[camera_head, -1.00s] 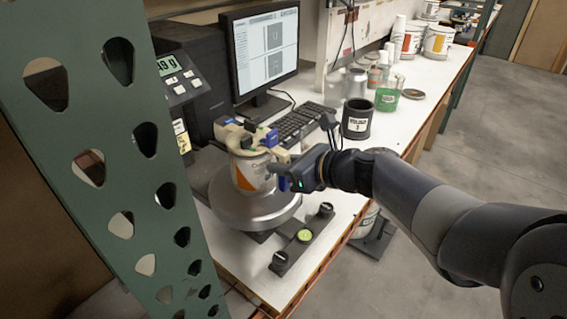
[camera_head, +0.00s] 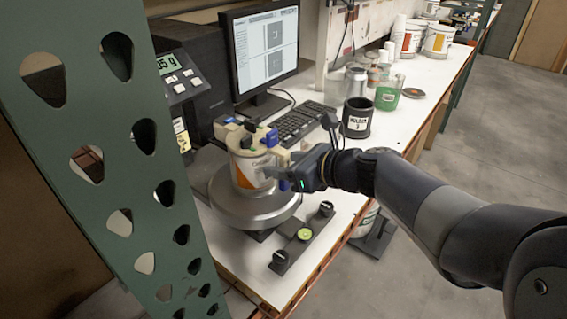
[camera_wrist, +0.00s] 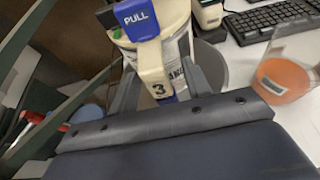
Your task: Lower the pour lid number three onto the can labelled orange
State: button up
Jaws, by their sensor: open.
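The orange-labelled can (camera_head: 246,184) stands upright on the round metal scale plate (camera_head: 254,212). The beige and blue pour lid (camera_head: 243,138) sits on top of the can. In the wrist view the pour lid (camera_wrist: 152,60) shows a blue PULL tab and the number 3 on its handle. My gripper (camera_head: 277,172) is at the right side of the can, just below the lid. In the wrist view its two grey fingers stand apart, one on either side of the lid's handle. Whether they touch it cannot be told.
A green perforated post (camera_head: 70,150) stands close on the left. The scale console (camera_head: 185,85), monitor (camera_head: 265,50) and keyboard (camera_head: 303,121) are behind the can. A black holder (camera_head: 356,118) and a green container (camera_head: 388,93) stand further along the bench. A cup with orange contents (camera_wrist: 284,78) shows at right.

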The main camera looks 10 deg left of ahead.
jog(key=v, duration=1)
jog(key=shift+s+d+r, duration=0.1)
jog(key=shift+s+r, duration=0.05)
jog(key=x, duration=1)
jog(key=shift+w+a, duration=0.25)
jog(key=shift+a, duration=0.1)
jog(key=shift+d+r+p, duration=0.1)
jog(key=shift+r+p, duration=0.05)
jog(key=shift+p, duration=0.15)
